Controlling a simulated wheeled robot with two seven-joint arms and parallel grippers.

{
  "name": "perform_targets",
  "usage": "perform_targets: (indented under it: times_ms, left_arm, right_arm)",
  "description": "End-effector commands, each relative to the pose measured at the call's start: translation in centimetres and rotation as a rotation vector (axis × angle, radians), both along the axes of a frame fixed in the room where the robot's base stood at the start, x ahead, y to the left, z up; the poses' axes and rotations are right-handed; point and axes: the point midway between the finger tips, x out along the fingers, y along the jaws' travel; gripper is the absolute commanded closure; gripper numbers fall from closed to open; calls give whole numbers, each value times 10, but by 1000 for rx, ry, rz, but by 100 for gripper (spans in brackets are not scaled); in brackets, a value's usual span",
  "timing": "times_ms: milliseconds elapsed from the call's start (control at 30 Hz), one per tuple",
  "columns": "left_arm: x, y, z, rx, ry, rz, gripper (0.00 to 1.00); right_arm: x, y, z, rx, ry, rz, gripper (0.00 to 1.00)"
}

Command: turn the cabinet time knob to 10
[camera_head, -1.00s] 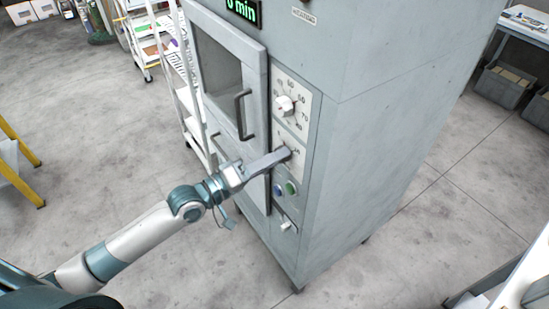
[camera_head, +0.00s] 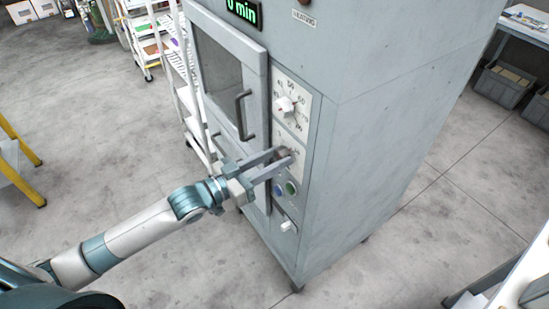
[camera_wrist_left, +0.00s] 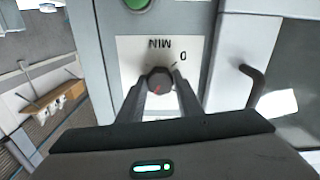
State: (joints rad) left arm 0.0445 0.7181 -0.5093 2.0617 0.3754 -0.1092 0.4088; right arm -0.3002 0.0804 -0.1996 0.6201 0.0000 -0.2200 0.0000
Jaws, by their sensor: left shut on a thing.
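The grey cabinet (camera_head: 375,130) stands in the middle of the head view, and its display (camera_head: 243,11) reads "0 min". In the left wrist view the fingertips (camera_wrist_left: 158,85) flank the knob. The fingers partly hide the dial in the head view. My right gripper is not in view.
The door handle (camera_head: 243,115) sticks out at the left.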

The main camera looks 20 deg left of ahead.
Motion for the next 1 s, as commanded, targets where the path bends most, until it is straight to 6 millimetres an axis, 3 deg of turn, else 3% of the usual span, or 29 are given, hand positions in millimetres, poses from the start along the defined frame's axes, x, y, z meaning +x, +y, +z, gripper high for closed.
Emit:
perform_targets:
  times_ms: [400,900,933,1000]
  left_arm:
    - [-1,0,-3,183,-134,-1,90]
    - [0,0,-4,206,-151,0,90]
    - [0,0,-4,206,-151,0,66]
    - [0,0,-3,205,-151,0,49]
  right_arm:
    - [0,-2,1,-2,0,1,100]
    - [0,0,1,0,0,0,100]
    - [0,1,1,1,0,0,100]
    - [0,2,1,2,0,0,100]
